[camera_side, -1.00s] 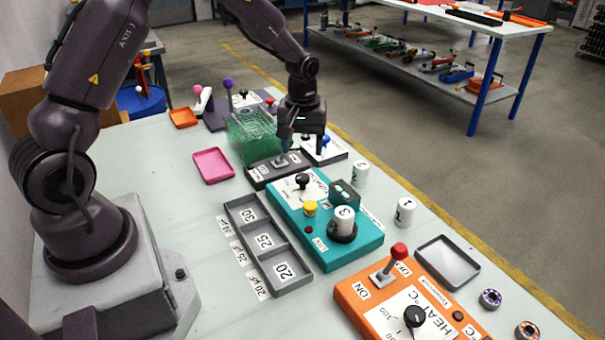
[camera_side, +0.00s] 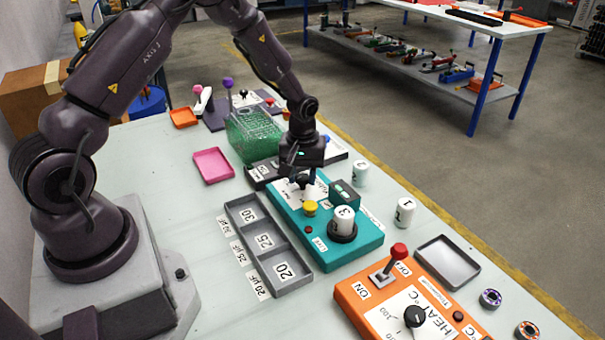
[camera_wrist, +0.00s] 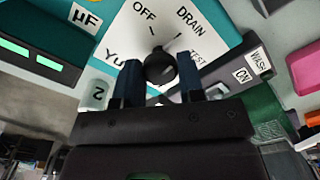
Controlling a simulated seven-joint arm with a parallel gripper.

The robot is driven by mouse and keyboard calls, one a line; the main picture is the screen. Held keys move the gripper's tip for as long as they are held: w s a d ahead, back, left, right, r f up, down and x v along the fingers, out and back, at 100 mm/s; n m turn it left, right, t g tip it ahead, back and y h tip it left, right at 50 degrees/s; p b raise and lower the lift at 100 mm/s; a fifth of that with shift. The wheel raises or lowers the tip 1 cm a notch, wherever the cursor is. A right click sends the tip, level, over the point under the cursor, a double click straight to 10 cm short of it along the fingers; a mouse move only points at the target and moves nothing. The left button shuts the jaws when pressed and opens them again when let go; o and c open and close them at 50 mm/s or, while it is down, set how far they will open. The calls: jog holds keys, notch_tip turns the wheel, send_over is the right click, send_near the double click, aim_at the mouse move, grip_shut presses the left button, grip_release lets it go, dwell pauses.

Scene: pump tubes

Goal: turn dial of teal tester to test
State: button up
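The teal tester (camera_side: 355,257) sits mid-table in the side view, with its white dial plate at the far end. In the wrist view its black dial (camera_wrist: 160,66) is on the white plate (camera_wrist: 128,32) with the words OFF, DRAIN and TEST around it. The dial's pointer is hard to make out. My gripper (camera_wrist: 159,72) is open, with one dark blue finger on each side of the dial. Whether the fingers touch it is unclear. In the side view my gripper (camera_side: 304,178) is right over the dial and mostly hides it.
The tester also carries a yellow button (camera_side: 310,208), a dark teal box (camera_side: 345,193) and a white cylinder marked 3 (camera_side: 343,220). The grey WASH switch box (camera_side: 262,172) is close behind. A grey compartment tray (camera_side: 283,255) lies left, the orange heater (camera_side: 360,297) in front.

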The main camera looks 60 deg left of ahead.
aim_at(303, 177)
jog(key=shift+c, duration=0.8)
jog(key=m, duration=1.1)
jog(key=shift+m, duration=0.6)
jog(key=o, duration=0.9)
jog(key=shift+r, duration=0.1)
notch_tip(303, 177, up, 13)
jog(key=shift+f, duration=0.1)
